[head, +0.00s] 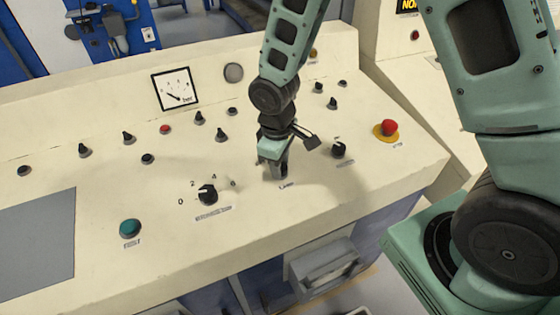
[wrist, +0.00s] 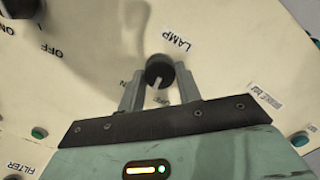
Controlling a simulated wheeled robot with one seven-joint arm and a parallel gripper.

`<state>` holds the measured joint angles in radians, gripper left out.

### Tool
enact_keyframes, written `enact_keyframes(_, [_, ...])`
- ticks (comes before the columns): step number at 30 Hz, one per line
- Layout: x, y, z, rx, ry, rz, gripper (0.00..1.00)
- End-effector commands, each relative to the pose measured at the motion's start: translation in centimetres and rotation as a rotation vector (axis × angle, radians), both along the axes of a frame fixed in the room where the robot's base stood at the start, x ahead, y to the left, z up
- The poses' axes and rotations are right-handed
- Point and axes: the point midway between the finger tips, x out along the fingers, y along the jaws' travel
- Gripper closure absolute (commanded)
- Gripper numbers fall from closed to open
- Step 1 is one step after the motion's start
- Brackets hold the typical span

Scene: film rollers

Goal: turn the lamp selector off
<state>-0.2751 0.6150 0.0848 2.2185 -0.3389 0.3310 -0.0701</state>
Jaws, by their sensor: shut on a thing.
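The lamp selector (wrist: 159,70) is a small black knob with a white pointer line, below the upside-down LAMP label in the wrist view. Its pointer runs down and slightly left, close to the OFF mark (wrist: 158,101). The ON mark (wrist: 122,85) is at the left, partly covered by a finger. My gripper (wrist: 160,85) is shut on the knob, one finger on each side. In the head view my gripper (head: 275,173) reaches down to the panel just above the lamp label (head: 287,186), and it hides the knob there.
Another black selector (head: 338,149) and a red emergency button (head: 387,129) on yellow lie right of my gripper. A numbered rotary knob (head: 208,194) and a green button (head: 130,228) lie left. A gauge (head: 176,90) and several small knobs stand behind on the cream panel.

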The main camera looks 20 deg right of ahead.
Motion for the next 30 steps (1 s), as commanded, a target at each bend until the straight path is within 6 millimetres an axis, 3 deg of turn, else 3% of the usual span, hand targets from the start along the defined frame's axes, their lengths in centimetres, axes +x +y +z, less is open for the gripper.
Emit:
enact_keyframes(15, [0.07, 0.12, 0.11, -0.036, -0.004, 0.368, 0.89])
enact_keyframes(30, [0.09, 0.16, 0.12, -0.044, -0.005, 0.456, 0.89])
